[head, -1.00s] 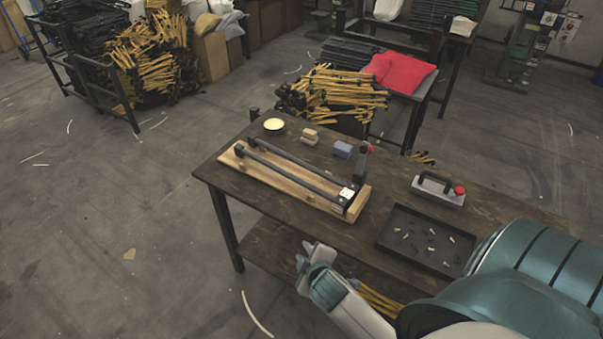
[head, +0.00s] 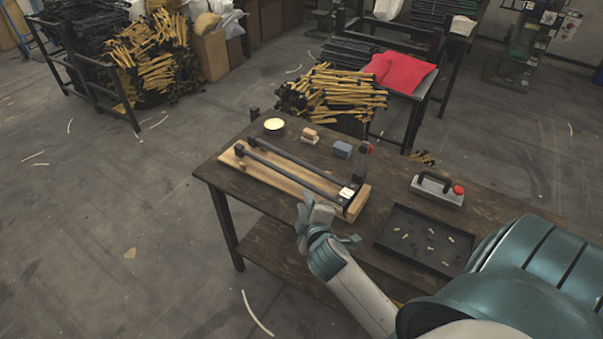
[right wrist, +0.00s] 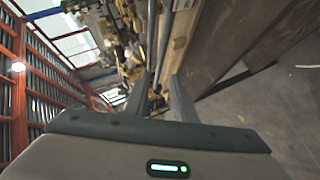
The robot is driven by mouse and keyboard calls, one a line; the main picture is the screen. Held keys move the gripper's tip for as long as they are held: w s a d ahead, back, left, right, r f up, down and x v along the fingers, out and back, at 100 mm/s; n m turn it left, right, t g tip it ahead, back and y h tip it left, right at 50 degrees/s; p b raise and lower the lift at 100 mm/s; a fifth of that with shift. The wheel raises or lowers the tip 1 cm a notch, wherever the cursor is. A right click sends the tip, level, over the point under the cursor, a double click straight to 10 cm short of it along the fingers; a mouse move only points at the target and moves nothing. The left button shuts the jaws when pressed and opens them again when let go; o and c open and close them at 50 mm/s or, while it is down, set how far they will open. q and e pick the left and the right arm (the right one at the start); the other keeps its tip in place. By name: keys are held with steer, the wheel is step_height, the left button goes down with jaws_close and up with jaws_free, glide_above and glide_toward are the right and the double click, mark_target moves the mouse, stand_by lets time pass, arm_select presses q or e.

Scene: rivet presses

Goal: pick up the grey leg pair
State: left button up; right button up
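The grey leg pair (head: 295,174), two long dark grey bars side by side, lies on a pale wooden board (head: 275,183) on the table. Its right end meets a pale block and a dark upright part of the press. My right gripper (head: 311,207) is at the front edge of the board, near the right half of the pair, and holds nothing. In the right wrist view its two fingers (right wrist: 166,92) are apart, with the long bars (right wrist: 166,35) beyond them. My left gripper is not in view.
A rack with a red cloth (head: 400,71) stands behind.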

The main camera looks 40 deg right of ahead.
steer(key=p, duration=0.2)
glide_toward(295, 180)
steer(key=x, duration=0.4)
steer(key=shift+w+d, duration=0.15)
steer(key=shift+x, duration=0.95)
steer(key=shift+p+x, duration=0.45)
steer(key=shift+x, duration=1.2)
jaws_close()
